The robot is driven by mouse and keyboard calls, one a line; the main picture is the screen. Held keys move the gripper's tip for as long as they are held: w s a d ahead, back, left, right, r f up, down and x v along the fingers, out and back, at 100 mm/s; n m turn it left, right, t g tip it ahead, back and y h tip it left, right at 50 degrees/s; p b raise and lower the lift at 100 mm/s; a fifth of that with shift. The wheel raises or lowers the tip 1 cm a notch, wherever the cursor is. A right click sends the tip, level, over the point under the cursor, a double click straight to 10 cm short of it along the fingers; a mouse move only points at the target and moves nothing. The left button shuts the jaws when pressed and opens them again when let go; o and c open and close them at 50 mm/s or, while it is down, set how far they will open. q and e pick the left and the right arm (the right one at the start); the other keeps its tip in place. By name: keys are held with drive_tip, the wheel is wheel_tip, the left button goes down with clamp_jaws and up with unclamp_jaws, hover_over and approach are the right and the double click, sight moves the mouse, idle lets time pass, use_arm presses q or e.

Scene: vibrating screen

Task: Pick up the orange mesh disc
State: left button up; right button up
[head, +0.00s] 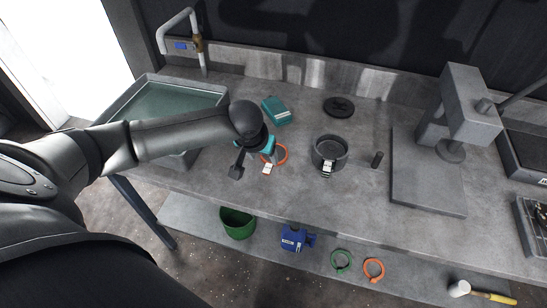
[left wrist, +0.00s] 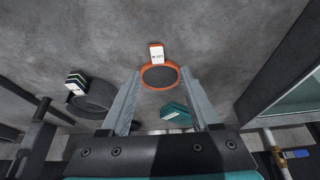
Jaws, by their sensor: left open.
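The orange mesh disc (left wrist: 160,77) lies flat on the grey bench, an orange rim around dark mesh with a tab bearing a white label (left wrist: 157,55). In the head view the disc (head: 283,154) is partly hidden by my left gripper (head: 258,158). In the left wrist view my left gripper (left wrist: 162,72) is open, with one finger on each side of the disc's image. Nothing is held between the fingers. The height of the fingertips above the disc is hard to tell. My right gripper is not in view.
A dark round sieve pot (head: 330,152) with a label stands right of the disc. A teal box (head: 276,111) and a black round piece (head: 338,107) lie behind. A water-filled tray (head: 150,84) is left.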

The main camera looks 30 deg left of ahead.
sight(268, 166)
use_arm(q)
drive_tip(key=shift+w+f, duration=0.15)
drive_tip(key=shift+f, duration=0.3)
drive_tip(key=shift+w+f, duration=0.1)
drive_tip(key=shift+f, duration=0.25)
drive_tip(key=shift+b+x, duration=0.75)
drive_tip(key=shift+x, duration=1.35)
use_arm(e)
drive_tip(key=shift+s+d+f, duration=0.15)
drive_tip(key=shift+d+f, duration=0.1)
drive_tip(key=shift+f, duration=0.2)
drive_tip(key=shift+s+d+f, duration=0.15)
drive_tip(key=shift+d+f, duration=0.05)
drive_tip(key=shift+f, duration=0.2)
use_arm(q)
drive_tip(key=shift+d, duration=0.2)
drive_tip(key=shift+c, duration=0.3)
clamp_jaws()
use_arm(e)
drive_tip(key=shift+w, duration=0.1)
